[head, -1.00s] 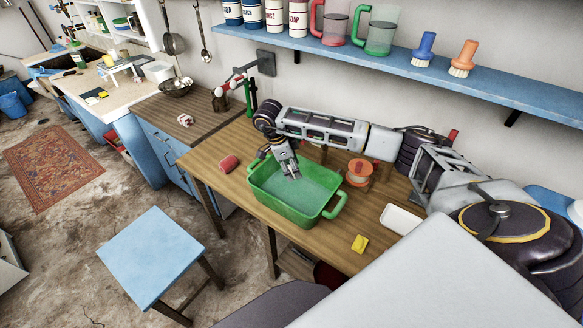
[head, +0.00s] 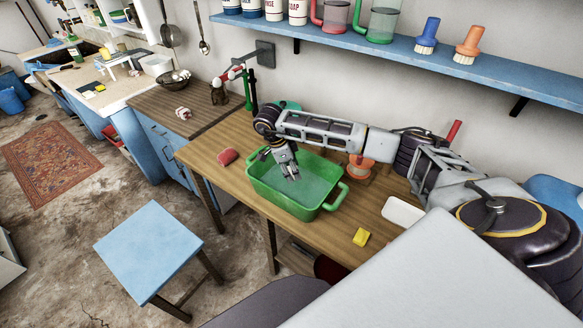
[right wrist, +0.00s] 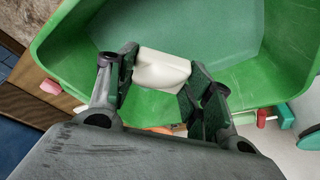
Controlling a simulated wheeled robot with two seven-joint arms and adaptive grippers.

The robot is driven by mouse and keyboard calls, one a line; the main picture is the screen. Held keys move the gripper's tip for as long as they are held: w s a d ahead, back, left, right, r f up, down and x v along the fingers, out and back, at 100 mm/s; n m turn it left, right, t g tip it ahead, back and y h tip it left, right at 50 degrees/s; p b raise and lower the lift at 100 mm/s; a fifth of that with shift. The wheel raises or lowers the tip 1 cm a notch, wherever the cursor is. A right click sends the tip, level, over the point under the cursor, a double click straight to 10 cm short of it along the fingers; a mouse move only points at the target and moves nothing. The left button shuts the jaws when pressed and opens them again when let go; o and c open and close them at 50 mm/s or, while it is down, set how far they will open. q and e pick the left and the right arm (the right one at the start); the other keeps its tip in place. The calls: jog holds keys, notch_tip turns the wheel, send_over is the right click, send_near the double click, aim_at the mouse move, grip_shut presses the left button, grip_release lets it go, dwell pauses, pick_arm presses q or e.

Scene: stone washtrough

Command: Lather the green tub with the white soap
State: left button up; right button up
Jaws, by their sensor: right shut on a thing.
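The green tub (head: 322,208) stands on the wooden table, with side handles and a paler green inside. It also fills much of the right wrist view (right wrist: 75,45). My right gripper (head: 290,172) reaches down over the tub's inside in the head view. In the right wrist view my right gripper (right wrist: 160,72) is shut on the white soap (right wrist: 161,68), with one finger on each side. The soap is over the tub near its wall; I cannot tell whether it touches the tub. In the head view the fingers hide the soap. My left gripper is not in view.
A blue shelf (head: 420,60) hangs above; a blue stool (head: 150,245) stands in front.

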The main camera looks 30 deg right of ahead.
jog(key=b, duration=0.4)
send_over(288, 190)
jog(key=s, duration=0.2)
jog(key=shift+s+d+f, duration=0.1)
jog(key=shift+s+f, duration=0.05)
jog(key=shift+f, duration=3.25)
jog(key=shift+f+b, duration=0.3)
jog(key=shift+f, duration=0.4)
jog(key=shift+f+b, duration=0.55)
jog(key=shift+f, duration=0.15)
pick_arm(q)
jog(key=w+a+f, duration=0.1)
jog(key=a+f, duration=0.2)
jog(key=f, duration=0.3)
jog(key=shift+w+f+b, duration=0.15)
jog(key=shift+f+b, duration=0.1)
jog(key=shift+b, duration=0.05)
pick_arm(e)
jog(key=shift+f, duration=0.4)
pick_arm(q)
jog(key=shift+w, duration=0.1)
pick_arm(e)
jog(key=shift+w+a+f+b, duration=0.1)
jog(key=shift+w+a+b, duration=0.2)
jog(key=shift+w+b, duration=0.3)
jog(key=shift+w+a+b, duration=0.3)
jog(key=shift+w+b, duration=0.05)
jog(key=shift+w, duration=0.45)
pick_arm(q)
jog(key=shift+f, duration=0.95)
